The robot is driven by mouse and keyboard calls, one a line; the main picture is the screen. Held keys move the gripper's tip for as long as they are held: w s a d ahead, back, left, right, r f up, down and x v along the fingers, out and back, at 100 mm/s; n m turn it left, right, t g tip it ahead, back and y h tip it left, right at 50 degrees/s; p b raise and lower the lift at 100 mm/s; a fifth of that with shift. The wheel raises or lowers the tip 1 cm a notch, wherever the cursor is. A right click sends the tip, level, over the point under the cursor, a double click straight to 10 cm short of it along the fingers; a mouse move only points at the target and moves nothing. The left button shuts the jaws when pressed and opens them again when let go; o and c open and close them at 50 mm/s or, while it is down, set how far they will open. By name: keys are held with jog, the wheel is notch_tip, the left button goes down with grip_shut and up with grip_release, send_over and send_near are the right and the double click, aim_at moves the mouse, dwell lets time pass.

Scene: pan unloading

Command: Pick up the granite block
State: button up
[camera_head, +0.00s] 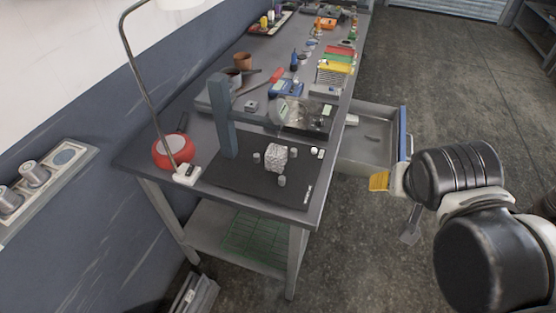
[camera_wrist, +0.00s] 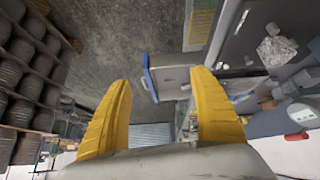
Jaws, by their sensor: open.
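The granite block (camera_head: 275,157), a rough pale grey speckled cube, sits among small grey knobs on the dark plate of a stand on the workbench, near its front end. It also shows at the upper right of the wrist view (camera_wrist: 277,48). My gripper (camera_head: 379,181) is right of the bench by the open drawer, well apart from the block. In the wrist view its two yellow fingers (camera_wrist: 161,78) are spread wide with nothing between them. In the head view my arm hides part of the gripper.
A grey post (camera_head: 223,120) rises left of the block. Tools crowd the bench behind. The floor on the right is mostly clear.

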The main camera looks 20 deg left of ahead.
jog(key=w+a+f+t+b, duration=0.1)
jog(key=w+a+f, duration=0.2)
jog(key=w+a, duration=0.5)
jog(key=t+b, duration=0.1)
jog(key=t, duration=0.2)
send_near(274, 155)
jog(key=shift+m+h, duration=0.3)
jog(key=w+d+f, duration=0.2)
jog(key=d+f, duration=0.1)
jog(key=shift+w+d+f, duration=0.1)
jog(key=shift+d+f, duration=0.05)
jog(key=shift+f, duration=0.1)
jog(key=a, duration=0.1)
jog(key=s+a+t, duration=0.2)
jog(key=shift+a+r, duration=0.1)
jog(key=shift+r, duration=0.3)
jog(key=shift+w+a, duration=0.1)
jog(key=b+x, duration=0.1)
jog(key=x, duration=0.4)
jog(key=b+x, duration=0.2)
jog(key=x, duration=0.3)
jog(key=shift+w+r+b, duration=0.15)
jog(key=shift+w+b, duration=0.15)
jog(key=shift+w, duration=0.05)
jog(key=shift+s+r+t, duration=0.1)
jog(key=shift+t, duration=0.2)
jog(key=c, duration=1.5)
